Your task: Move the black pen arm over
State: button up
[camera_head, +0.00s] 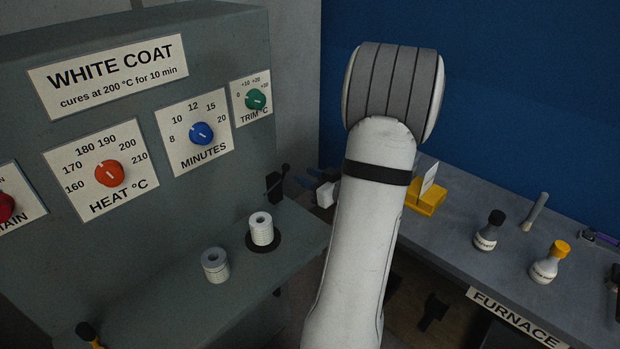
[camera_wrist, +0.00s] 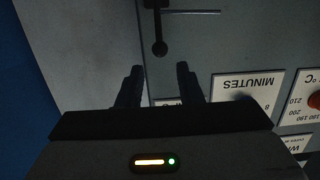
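The black pen arm appears to be the small black lever with a ball end (camera_head: 278,184) on the grey panel's right edge in the head view. In the wrist view the black lever (camera_wrist: 157,22) hangs from the top with its ball nearest my fingers. My gripper (camera_wrist: 159,67) is open and empty, its two dark fingers apart. The ball lies just past the fingertips in the picture, in line with the gap between them, and no touch shows. In the head view my gripper is mostly hidden behind my white arm, right of the lever.
The grey panel has a red heat dial (camera_head: 109,173), a blue minutes dial (camera_head: 201,133) and a green trim dial (camera_head: 255,99). Two white spools (camera_head: 262,229) stand on its ledge. A bench at right holds a yellow holder (camera_head: 427,203) and small bottles (camera_head: 488,233).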

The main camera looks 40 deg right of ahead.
aim_at(289, 168)
jog(key=w, duration=0.4)
jog(key=w+f, duration=0.1)
jog(key=w, duration=0.2)
jog(key=shift+a+f+b, duration=0.1)
jog(key=shift+a+b, duration=0.2)
jog(key=shift+c, duration=0.5)
jog(key=c, duration=0.4)
jog(key=shift+s+d+f+b, duration=0.1)
jog(key=shift+s+f+b, duration=0.25)
jog(key=shift+s, duration=0.25)
jog(key=shift+s+d+f+b, duration=0.1)
jog(key=shift+s+f+b, duration=0.2)
jog(key=shift+s, duration=0.3)
jog(key=shift+f, duration=0.1)
jog(key=shift+s+f+b, duration=0.75)
jog(key=shift+s+f, duration=0.15)
jog(key=shift+f, duration=0.05)
jog(key=shift+s+f+b, duration=0.35)
jog(key=shift+f+b, duration=0.15)
jog(key=shift+f, duration=0.1)
jog(key=shift+s+f+b, duration=0.3)
jog(key=shift+f+b, duration=0.2)
jog(key=shift+f, duration=0.1)
